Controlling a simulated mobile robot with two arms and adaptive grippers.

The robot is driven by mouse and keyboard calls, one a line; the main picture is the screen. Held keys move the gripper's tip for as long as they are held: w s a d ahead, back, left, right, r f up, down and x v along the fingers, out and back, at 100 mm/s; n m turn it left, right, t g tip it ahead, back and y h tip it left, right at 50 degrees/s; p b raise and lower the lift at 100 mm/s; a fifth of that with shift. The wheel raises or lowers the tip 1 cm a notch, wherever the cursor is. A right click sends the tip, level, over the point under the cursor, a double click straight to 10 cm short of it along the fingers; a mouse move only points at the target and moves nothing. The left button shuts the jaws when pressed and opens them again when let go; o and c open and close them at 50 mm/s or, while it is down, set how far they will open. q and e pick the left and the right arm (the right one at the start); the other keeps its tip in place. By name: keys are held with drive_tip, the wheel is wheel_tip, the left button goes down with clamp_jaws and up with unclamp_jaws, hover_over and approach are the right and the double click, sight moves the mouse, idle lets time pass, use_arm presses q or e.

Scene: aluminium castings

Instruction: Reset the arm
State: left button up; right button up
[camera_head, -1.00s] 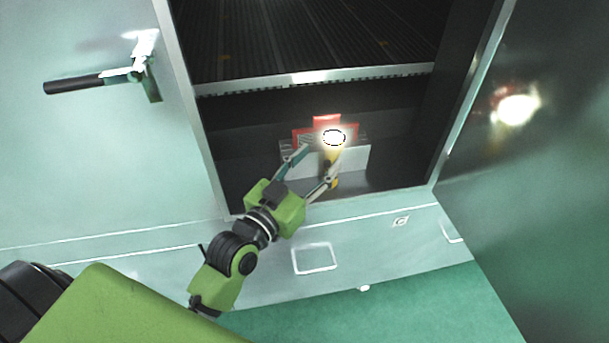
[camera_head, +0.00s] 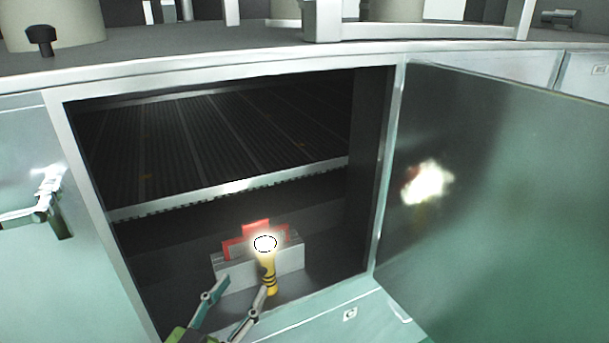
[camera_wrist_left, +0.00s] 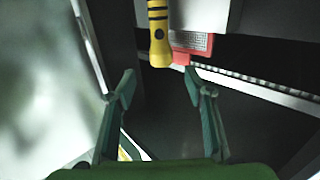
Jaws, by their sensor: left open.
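My left gripper (camera_head: 236,302) comes in at the bottom of the head view, with its two fingers spread and nothing between them. In the left wrist view the open fingers (camera_wrist_left: 160,85) also show empty. A lit yellow flashlight (camera_head: 268,277) stands upright inside the open cabinet, just ahead of the fingertips. In the wrist view its yellow body (camera_wrist_left: 159,35) lies beyond the fingers and looks apart from them. My right gripper is not in view.
A grey box with a red part (camera_head: 256,229) stands behind the flashlight. A dark ribbed shelf (camera_head: 220,140) lies above it. The cabinet door (camera_head: 500,200) stands open at the right, with a bright reflection. A handle (camera_head: 45,205) juts out at the left.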

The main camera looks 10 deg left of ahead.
use_arm(q)
drive_tip(key=s+d+f+g, duration=0.1)
drive_tip(key=s+f+g, duration=0.2)
drive_tip(key=f, duration=0.3)
drive_tip(key=s+d+f+g, duration=0.1)
drive_tip(key=s+f+g, duration=0.25)
drive_tip(key=f, duration=0.35)
drive_tip(key=s+a+f+g+y, duration=0.35)
drive_tip(key=s+f+g, duration=0.5)
drive_tip(key=s, duration=0.55)
wheel_tip(320, 180, down, 25)
drive_tip(key=s, duration=0.1)
drive_tip(key=s+a+f+g, duration=0.1)
drive_tip(key=s+a+f, duration=0.2)
drive_tip(key=s+f, duration=1.4)
drive_tip(key=shift+s+a+f, duration=0.2)
drive_tip(key=shift+s+f, duration=0.1)
